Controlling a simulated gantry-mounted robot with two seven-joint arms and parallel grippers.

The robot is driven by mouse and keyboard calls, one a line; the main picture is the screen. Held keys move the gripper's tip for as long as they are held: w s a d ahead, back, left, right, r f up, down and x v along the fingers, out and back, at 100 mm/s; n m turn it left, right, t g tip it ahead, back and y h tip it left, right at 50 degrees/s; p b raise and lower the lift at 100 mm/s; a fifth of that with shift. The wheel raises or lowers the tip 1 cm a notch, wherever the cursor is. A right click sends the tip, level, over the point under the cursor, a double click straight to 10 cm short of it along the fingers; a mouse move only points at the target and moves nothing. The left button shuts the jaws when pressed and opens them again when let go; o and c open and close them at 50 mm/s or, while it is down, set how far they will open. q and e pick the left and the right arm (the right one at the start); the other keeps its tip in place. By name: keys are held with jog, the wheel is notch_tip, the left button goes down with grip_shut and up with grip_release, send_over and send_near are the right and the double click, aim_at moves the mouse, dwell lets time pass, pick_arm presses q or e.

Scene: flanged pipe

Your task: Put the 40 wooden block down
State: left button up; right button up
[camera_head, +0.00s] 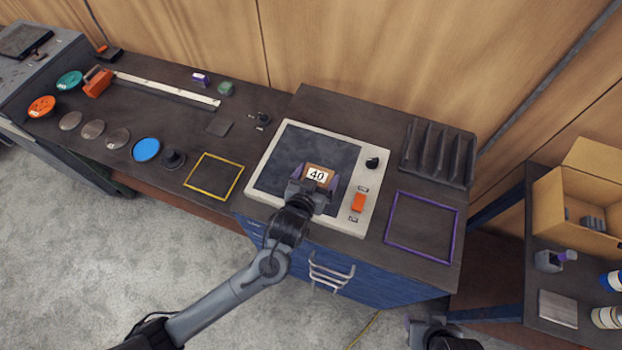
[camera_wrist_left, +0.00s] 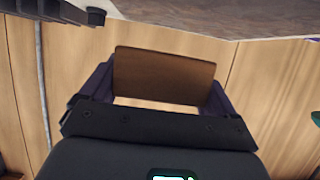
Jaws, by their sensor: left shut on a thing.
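The wooden block marked 40 (camera_head: 317,175) shows its white number label face up in the head view. My left gripper (camera_head: 314,181) is shut on it, with a purple-grey finger on each side. The block is over the front right part of the dark plate of a white-framed panel (camera_head: 283,209); I cannot tell whether it touches the plate. In the left wrist view the block's brown wooden face (camera_wrist_left: 163,75) sits between the two fingers. My right gripper (camera_head: 440,335) shows only partly at the bottom edge, and its jaws cannot be made out.
The panel has a black knob (camera_head: 372,163) and an orange switch (camera_head: 358,203). A purple frame (camera_head: 388,228) lies right of it, a yellow frame (camera_head: 237,183) left. A dark slotted rack (camera_head: 438,153) stands behind right. An open cardboard box (camera_head: 570,222) stands on the right bench.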

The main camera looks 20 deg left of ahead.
aim_at(311, 174)
pick_arm(q)
jog(key=shift+w+a+f, duration=0.8)
jog(key=shift+w+a, duration=0.05)
jog(key=shift+a, duration=0.1)
jog(key=shift+f+p, duration=0.35)
jog(key=shift+f, duration=1.6)
jog(key=shift+f, duration=0.1)
jog(key=o, duration=0.8)
jog(key=shift+o, duration=0.2)
